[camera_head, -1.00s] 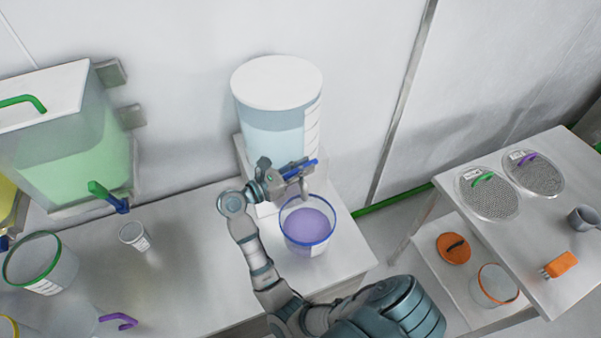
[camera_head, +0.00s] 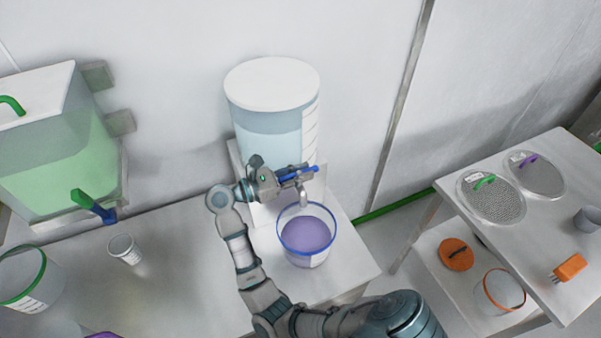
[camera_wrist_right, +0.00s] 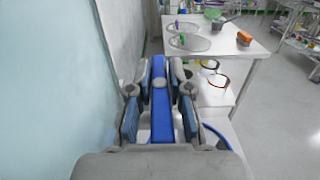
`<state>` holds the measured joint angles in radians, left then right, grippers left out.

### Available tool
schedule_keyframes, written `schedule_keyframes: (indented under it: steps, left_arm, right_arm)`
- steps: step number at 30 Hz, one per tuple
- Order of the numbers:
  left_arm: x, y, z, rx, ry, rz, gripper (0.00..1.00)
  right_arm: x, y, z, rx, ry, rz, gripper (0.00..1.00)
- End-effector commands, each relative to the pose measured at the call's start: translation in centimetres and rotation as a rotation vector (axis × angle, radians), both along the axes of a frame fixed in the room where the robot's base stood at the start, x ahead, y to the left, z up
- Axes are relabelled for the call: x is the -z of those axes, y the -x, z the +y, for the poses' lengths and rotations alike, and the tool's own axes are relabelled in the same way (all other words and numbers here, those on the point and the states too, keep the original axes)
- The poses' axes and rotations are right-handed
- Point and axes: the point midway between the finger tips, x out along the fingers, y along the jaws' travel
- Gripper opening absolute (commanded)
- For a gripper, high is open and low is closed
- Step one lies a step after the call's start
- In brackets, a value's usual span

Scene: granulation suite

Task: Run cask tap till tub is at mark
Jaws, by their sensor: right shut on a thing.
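The cask (camera_head: 268,115) is a clear cylinder with a white lid and pale blue liquid, standing at the back of the bench. Its tap has a blue lever (camera_head: 312,169) and a grey spout (camera_head: 303,198). The tub (camera_head: 306,256), clear with a blue rim, stands under the spout and holds purple liquid; I cannot make out its mark. My right gripper (camera_head: 283,176) is shut on the blue lever, which also shows between the fingers in the right wrist view (camera_wrist_right: 161,105). A bit of the tub's blue rim (camera_wrist_right: 216,137) shows there. My left gripper is not in view.
A square tank of green liquid (camera_head: 60,160) with a green-and-blue tap (camera_head: 93,206) stands at left. A small cup (camera_head: 124,250) and a green-rimmed tub (camera_head: 30,285) are on the bench. A side table (camera_head: 530,245) at right holds sieves (camera_head: 492,200) and an orange brush (camera_head: 569,267).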

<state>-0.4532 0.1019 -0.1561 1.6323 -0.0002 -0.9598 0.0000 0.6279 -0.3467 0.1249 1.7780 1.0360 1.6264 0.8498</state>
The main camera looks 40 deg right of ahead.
Motion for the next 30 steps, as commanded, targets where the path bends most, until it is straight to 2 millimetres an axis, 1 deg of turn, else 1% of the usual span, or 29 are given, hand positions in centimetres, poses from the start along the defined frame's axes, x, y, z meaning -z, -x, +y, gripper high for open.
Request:
schedule_keyframes:
  steps: [1, 2, 3, 4, 12, 14, 16, 20, 27, 30]
  left_arm:
    - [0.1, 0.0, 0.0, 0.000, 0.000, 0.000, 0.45]
    - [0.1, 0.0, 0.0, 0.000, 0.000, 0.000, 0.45]
    - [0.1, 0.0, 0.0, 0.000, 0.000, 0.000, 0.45]
    - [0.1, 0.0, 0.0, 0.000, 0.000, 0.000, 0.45]
    - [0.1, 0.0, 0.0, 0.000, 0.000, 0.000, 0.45]
    - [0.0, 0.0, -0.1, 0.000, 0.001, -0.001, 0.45]
    - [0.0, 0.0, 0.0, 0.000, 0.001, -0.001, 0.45]
    - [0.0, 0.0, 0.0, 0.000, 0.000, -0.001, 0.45]
    - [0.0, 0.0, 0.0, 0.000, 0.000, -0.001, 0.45]
    - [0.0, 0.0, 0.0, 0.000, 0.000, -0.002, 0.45]
  right_arm:
    - [0.5, 0.0, 0.0, 0.001, -0.010, 0.004, 0.00]
    - [0.5, 0.0, 0.0, 0.001, -0.010, 0.004, 0.00]
    - [0.5, 0.0, 0.0, 0.001, -0.010, 0.004, 0.29]
    - [0.5, 0.0, 0.0, 0.001, -0.009, 0.004, 0.31]
    - [0.2, 0.1, 0.1, 0.000, -0.003, 0.001, 0.31]
    - [0.1, 0.0, 0.3, -0.001, -0.004, 0.001, 0.31]
    - [0.2, -0.3, 1.0, -0.002, -0.006, 0.001, 0.31]
    - [0.2, -1.1, 3.3, -0.004, -0.006, 0.003, 0.31]
    - [0.3, -2.9, 8.3, -0.003, -0.002, 0.003, 0.31]
    - [0.3, -3.4, 9.9, -0.001, -0.003, 0.003, 0.31]
